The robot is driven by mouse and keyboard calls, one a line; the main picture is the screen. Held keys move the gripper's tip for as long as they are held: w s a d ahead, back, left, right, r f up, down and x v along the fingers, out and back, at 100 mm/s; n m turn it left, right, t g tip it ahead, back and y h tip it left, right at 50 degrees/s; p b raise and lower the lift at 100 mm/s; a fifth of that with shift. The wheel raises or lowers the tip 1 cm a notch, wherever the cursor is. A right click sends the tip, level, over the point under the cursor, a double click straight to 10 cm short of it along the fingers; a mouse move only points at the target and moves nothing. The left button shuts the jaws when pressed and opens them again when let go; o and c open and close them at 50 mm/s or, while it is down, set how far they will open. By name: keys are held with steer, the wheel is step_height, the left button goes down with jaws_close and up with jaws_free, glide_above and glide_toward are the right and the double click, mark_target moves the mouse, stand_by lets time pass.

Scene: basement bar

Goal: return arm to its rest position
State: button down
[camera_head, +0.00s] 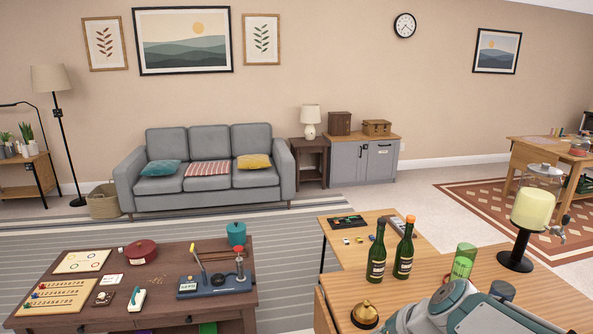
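Part of my arm (465,312) shows at the bottom right, as grey and teal links low over the front of the wooden counter (430,285). My gripper cannot be made out in this view, so what it holds, if anything, is hidden. A green glass (464,261) shows just behind the arm; its lower part is close to the arm's outline, and I cannot tell whether they touch. A brass bell (365,314) stands on the counter left of the arm.
A drink dispenser (532,212) stands at the right. A dark table (75,315) with games is at lower left.

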steer(key=s+r+n+h, duration=0.3)
steer(key=s+n, duration=0.7)
steer(key=s, duration=0.4)
steer(key=shift+d+r+h, duration=0.25)
steer(key=shift+r+h, duration=0.05)
steer(key=shift+h, duration=0.3)
